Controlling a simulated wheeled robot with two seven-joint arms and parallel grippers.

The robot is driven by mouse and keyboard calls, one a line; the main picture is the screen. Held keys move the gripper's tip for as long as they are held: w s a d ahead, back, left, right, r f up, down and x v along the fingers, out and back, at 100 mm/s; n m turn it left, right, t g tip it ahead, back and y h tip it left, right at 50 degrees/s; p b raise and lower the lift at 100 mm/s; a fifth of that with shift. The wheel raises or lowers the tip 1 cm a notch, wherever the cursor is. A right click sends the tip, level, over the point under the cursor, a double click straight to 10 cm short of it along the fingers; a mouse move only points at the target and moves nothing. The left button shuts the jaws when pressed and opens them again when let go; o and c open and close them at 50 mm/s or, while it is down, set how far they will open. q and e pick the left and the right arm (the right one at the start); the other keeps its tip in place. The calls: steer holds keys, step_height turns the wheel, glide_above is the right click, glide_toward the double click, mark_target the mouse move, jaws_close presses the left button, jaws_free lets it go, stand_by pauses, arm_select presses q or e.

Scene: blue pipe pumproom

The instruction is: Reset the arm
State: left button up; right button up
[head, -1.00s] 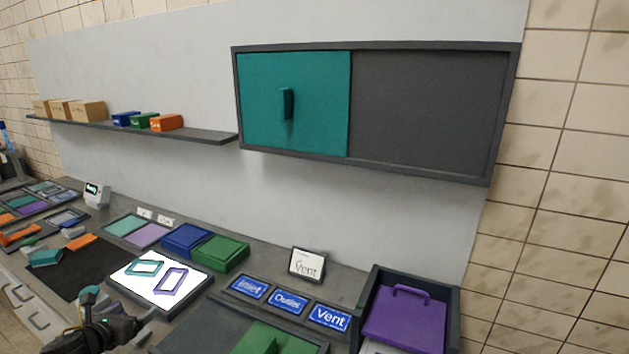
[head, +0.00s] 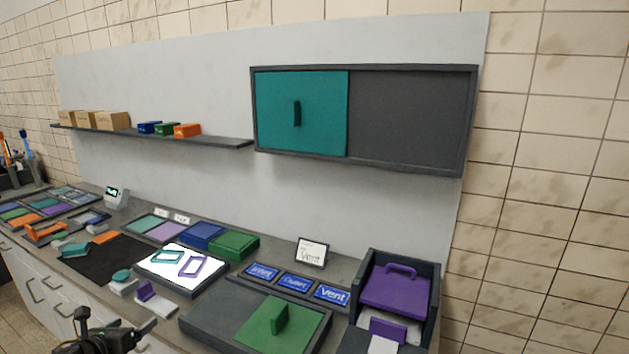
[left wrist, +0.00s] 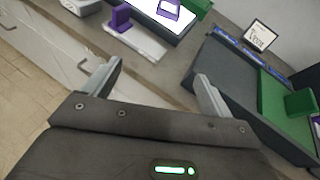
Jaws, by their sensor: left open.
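My left gripper (left wrist: 160,88) is open and empty. In the left wrist view its two grey fingers stand wide apart in front of the counter's front edge. In the head view a dark part of my left arm shows at the bottom left, in front of the white drawers. My right gripper is in neither view.
The counter (head: 178,299) holds a lit white panel (head: 170,262), a tray with a green handled block (head: 280,318), blue label plates (head: 295,282) and a bin with a purple handled block (head: 396,290). A wall cabinet with a teal door (head: 325,105) and a shelf (head: 215,141) hang above.

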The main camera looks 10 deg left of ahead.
arm_select(q)
steer(key=s+a+f+n+g+y, duration=0.25)
steer(key=a+f+n, duration=0.75)
steer(key=f+n, duration=0.5)
steer(key=s+d+f+n+g, duration=0.15)
steer(key=s+f+n, duration=0.3)
steer(key=f, duration=0.45)
steer(key=s+d+f+n+g, duration=0.1)
steer(key=s+f+n+g, duration=0.1)
steer(key=s+f+n, duration=0.35)
steer(key=s+d+f+n+g+h, duration=0.1)
steer(key=s+d+f+n+g, duration=0.1)
steer(key=s+d+f, duration=0.6)
steer(key=s+d+f+n+g, duration=0.2)
steer(key=s+d+f, duration=0.3)
steer(key=s+f, duration=0.6)
steer(key=s+d+f+n+g+h, duration=0.1)
steer(key=s+d+f, duration=0.2)
steer(key=s+d, duration=0.5)
steer(key=s+d+f+n+g+h, duration=0.1)
steer(key=s+d+f, duration=0.2)
steer(key=s+d, duration=0.5)
steer(key=d, duration=0.5)
steer(key=shift+g+h, duration=0.3)
steer(key=shift+h, duration=0.05)
